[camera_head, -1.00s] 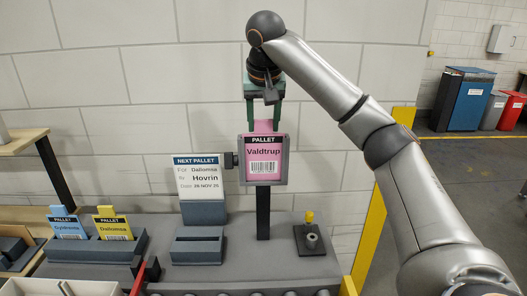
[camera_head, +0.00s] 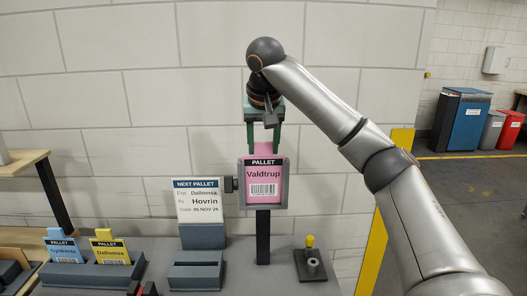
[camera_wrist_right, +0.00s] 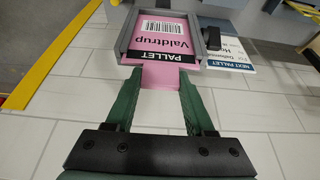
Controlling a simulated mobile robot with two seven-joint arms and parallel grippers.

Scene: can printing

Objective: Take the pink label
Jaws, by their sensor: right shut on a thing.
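The pink label (camera_head: 278,185), marked "Valdtrup", sits upright in a grey frame (camera_head: 286,190) on a dark post. Its plain pink tab sticks up above the frame. My right gripper (camera_head: 264,148) comes down from above, with its green fingers shut on this tab. In the right wrist view the pink label (camera_wrist_right: 160,54) is still inside the frame (camera_wrist_right: 125,38), and the tab lies between the fingertips of my right gripper (camera_wrist_right: 160,82).
A "Next pallet" sign (camera_head: 199,207) stands left of the frame. Blue (camera_head: 63,251) and yellow (camera_head: 111,253) labels stand in a grey holder (camera_head: 90,274) at the lower left. An empty grey holder (camera_head: 196,275) and a yellow-topped device (camera_head: 312,264) stand near the post.

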